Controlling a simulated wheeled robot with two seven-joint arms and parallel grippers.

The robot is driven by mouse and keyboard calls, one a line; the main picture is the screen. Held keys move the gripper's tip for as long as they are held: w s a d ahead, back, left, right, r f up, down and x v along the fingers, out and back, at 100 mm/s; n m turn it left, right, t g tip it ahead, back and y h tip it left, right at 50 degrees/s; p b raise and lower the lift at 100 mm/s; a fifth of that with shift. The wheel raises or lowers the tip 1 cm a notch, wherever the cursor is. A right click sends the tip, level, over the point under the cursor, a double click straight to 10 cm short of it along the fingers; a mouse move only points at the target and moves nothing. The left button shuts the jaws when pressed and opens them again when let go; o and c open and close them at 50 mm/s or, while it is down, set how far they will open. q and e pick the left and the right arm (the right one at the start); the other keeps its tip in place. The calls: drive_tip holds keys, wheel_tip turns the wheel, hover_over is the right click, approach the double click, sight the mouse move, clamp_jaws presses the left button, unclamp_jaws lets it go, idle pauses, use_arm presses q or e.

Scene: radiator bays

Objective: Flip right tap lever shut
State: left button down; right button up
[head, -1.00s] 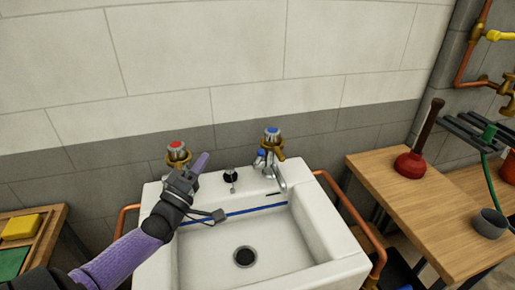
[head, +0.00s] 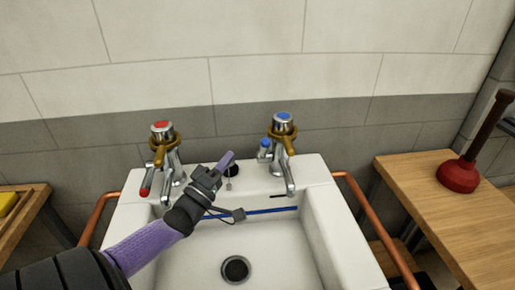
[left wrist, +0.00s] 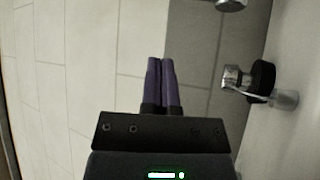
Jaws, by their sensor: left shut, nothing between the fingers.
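The right tap (head: 284,150) is chrome with a blue-marked top and stands at the back right of the white sink (head: 310,215). My left gripper (head: 227,160) is over the back of the sink, between the two taps and apart from the right tap. Its purple fingers are together and empty; they also show in the left wrist view (left wrist: 161,85). My right gripper is not in view.
A small blue-capped chrome part (head: 265,148) stands left of the right tap. A wooden bench (head: 450,210) with a red plunger (head: 459,176) is at right.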

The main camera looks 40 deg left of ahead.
sight(265, 151)
use_arm(q)
drive_tip(key=shift+w+r, duration=0.2)
drive_tip(key=shift+w, duration=0.1)
drive_tip(key=w+d+r+b, duration=0.1)
drive_tip(key=w+d+b, duration=0.1)
drive_tip(key=w, duration=0.5)
drive_tip(key=shift+r+b, duration=0.3)
drive_tip(key=shift+b, duration=0.05)
drive_tip(key=shift+f, duration=0.1)
